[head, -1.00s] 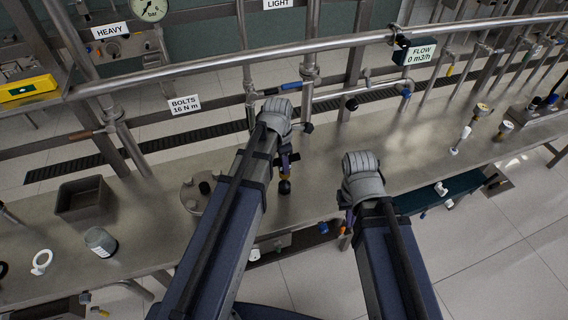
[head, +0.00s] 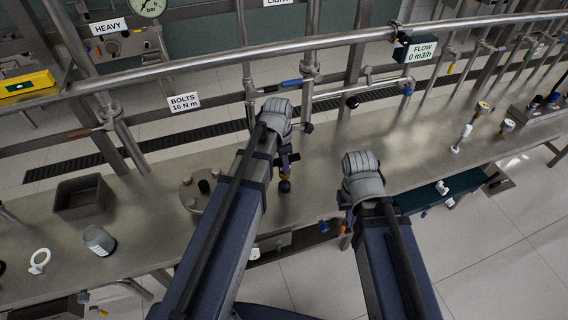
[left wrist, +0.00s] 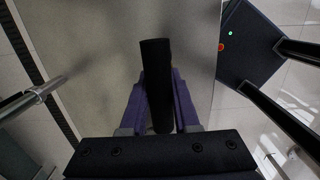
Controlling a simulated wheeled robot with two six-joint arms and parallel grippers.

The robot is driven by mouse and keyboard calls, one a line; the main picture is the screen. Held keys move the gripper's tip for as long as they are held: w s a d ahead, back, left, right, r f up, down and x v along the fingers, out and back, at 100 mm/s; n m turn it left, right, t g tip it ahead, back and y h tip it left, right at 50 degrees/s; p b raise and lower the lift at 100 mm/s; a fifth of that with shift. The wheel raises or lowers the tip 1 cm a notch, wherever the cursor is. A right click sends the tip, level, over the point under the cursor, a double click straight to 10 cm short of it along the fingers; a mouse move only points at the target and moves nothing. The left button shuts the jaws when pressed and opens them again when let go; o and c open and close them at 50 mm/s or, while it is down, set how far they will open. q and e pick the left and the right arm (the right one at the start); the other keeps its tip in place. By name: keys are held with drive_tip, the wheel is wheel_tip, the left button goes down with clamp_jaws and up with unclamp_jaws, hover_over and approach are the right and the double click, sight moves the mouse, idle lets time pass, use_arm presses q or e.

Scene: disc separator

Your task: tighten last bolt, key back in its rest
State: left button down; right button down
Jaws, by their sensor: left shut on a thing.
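My left gripper (head: 286,160) hangs above the steel bench, right of the round steel cover (head: 201,190). In the left wrist view its purple fingers (left wrist: 158,105) are shut on a black cylindrical handle (left wrist: 156,75), which I take for the key. In the head view a dark rounded end (head: 285,186) shows just below the fingers. My right gripper (head: 346,212) is at the bench's front edge, mostly hidden by its own wrist, so its jaws cannot be read. The key's rest cannot be made out.
A sign (head: 184,102) on the rail reads "BOLTS 16 N m". An open dark bin (head: 82,196), a grey jar (head: 98,240) and a white ring (head: 39,261) stand at left. Steel pipes (head: 300,44) run along the back. Small valves (head: 462,137) stand at right.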

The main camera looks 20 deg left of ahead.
use_arm(q)
drive_tip(key=shift+f, duration=0.1)
drive_tip(key=shift+w+f+b, duration=0.1)
drive_tip(key=shift+f+b, duration=1)
drive_tip(key=c, duration=0.8)
unclamp_jaws()
drive_tip(key=shift+r, duration=0.2)
drive_tip(key=shift+c, duration=0.2)
drive_tip(key=shift+o, duration=1.4)
drive_tip(key=shift+f, duration=0.1)
drive_tip(key=r+p, duration=0.8)
drive_tip(key=shift+s+a, duration=0.25)
